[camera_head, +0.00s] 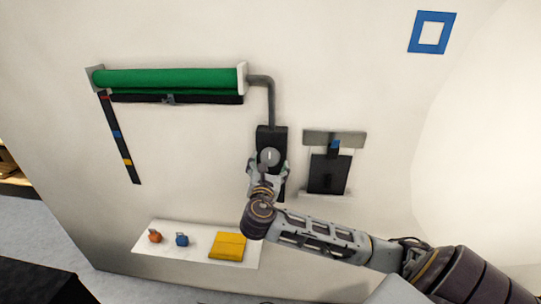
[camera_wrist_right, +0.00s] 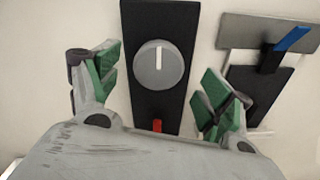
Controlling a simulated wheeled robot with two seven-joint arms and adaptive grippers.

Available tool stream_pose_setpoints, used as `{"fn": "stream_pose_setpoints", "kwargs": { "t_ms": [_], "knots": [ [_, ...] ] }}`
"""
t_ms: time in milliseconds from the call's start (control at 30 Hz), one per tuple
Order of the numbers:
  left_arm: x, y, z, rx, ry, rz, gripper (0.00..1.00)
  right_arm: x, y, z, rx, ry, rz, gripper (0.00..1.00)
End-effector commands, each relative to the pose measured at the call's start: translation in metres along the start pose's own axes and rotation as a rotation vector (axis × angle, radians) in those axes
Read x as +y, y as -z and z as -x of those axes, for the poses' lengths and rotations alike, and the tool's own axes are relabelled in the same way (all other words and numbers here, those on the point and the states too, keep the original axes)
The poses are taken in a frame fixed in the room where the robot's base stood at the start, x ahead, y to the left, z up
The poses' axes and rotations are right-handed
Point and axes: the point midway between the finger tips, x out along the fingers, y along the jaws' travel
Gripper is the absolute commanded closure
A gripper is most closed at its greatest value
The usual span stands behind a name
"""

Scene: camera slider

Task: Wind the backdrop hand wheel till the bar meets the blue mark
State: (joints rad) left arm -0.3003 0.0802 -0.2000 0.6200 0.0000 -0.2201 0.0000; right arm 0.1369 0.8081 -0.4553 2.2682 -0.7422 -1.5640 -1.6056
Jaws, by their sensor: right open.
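The backdrop hand wheel (camera_head: 269,157) is a grey round knob with a white line on a black wall plate. In the right wrist view the wheel (camera_wrist_right: 161,66) has its line upright. My right gripper (camera_wrist_right: 160,88) is open, one green-padded finger on each side of the wheel and apart from it. In the head view the right gripper (camera_head: 267,172) partly covers the plate. The dark bar (camera_head: 205,99) hangs just under the green backdrop roll (camera_head: 165,79), near the strip's red top mark. The blue mark (camera_head: 116,134) is lower on the black strip. The left gripper is out of view.
Right of the wheel is a wall panel (camera_head: 328,174) with a blue lever (camera_head: 335,146). A blue square frame (camera_head: 417,46) is at upper right. Below, a white shelf (camera_head: 196,260) holds small orange and blue items and a yellow block (camera_head: 228,246). A red piece (camera_wrist_right: 157,126) sits below the wheel.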

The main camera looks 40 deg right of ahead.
Motion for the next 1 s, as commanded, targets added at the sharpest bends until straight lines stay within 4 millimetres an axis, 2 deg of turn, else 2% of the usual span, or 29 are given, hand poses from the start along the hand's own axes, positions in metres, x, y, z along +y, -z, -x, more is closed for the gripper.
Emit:
{"fn": "stream_pose_setpoints", "kwargs": {
  "t_ms": [200, 400, 867, 1000],
  "knots": [
    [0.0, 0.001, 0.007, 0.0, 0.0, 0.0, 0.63, 0.0, -0.002, -0.029, -0.001, 0.002, 0.002, 0.2],
    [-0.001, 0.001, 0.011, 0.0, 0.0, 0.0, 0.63, 0.0, -0.001, -0.046, -0.001, 0.001, 0.0, 0.2],
    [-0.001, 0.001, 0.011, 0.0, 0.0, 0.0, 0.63, 0.0, 0.0, -0.053, 0.0, 0.0, 0.0, 0.2],
    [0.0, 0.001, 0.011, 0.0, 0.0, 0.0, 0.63, 0.0, 0.0, -0.053, 0.0, 0.0, 0.0, 0.37]
  ]
}}
